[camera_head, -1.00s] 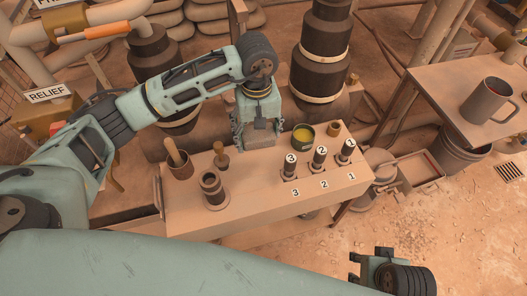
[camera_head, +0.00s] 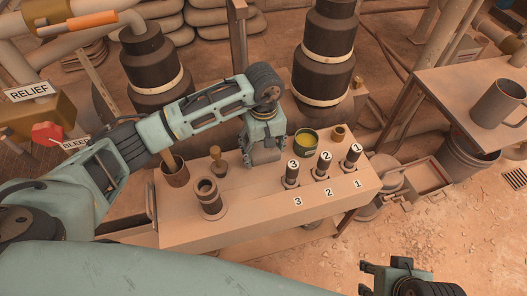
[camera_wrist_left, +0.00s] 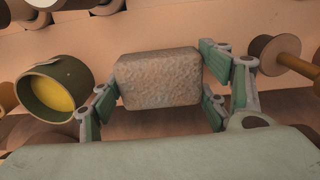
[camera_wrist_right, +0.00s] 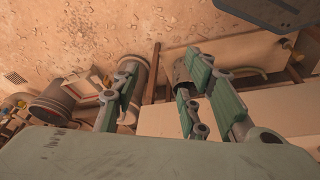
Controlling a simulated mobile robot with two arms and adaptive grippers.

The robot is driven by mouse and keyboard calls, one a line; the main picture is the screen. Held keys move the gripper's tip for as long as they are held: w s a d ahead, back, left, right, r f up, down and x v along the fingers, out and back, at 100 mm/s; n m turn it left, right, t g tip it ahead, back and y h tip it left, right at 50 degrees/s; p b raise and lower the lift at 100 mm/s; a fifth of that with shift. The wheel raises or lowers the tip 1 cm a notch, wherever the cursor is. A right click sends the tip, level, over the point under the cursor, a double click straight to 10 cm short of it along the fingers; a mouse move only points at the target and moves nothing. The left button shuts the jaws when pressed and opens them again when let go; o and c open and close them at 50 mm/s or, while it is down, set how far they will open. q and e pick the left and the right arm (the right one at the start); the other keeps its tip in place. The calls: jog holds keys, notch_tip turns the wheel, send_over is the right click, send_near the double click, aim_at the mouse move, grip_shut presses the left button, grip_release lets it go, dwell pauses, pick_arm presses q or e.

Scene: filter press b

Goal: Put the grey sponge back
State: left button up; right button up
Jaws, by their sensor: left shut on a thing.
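The grey sponge (camera_wrist_left: 158,78) is a rough, rounded block between the fingers of my left gripper (camera_wrist_left: 160,86) in the left wrist view. In the head view my left gripper (camera_head: 264,152) points down over the back middle of the bench, between the wooden-handled stamp (camera_head: 218,167) and the yellow-filled tin (camera_head: 305,140). There the sponge is mostly hidden by the fingers, and I cannot tell whether it touches the bench. My right gripper (camera_head: 368,279) is at the lower right, off the bench; the right wrist view shows its fingers (camera_wrist_right: 158,95) apart and empty.
The bench (camera_head: 240,215) holds a pot with a wooden handle (camera_head: 175,172), a dark cylinder (camera_head: 209,197) and three numbered handles (camera_head: 323,165). The bench front is clear. A side table (camera_head: 470,90) with a mug (camera_head: 497,102) stands right.

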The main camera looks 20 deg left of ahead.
pick_arm(q)
jog(key=shift+f, duration=0.55)
pick_arm(e)
jog(key=shift+f, duration=0.15)
jog(key=shift+w, duration=0.1)
pick_arm(q)
jog(key=o, duration=1)
pick_arm(e)
jog(key=shift+w+a+t, duration=0.15)
jog(key=shift+w+t, duration=0.15)
jog(key=shift+w, duration=0.2)
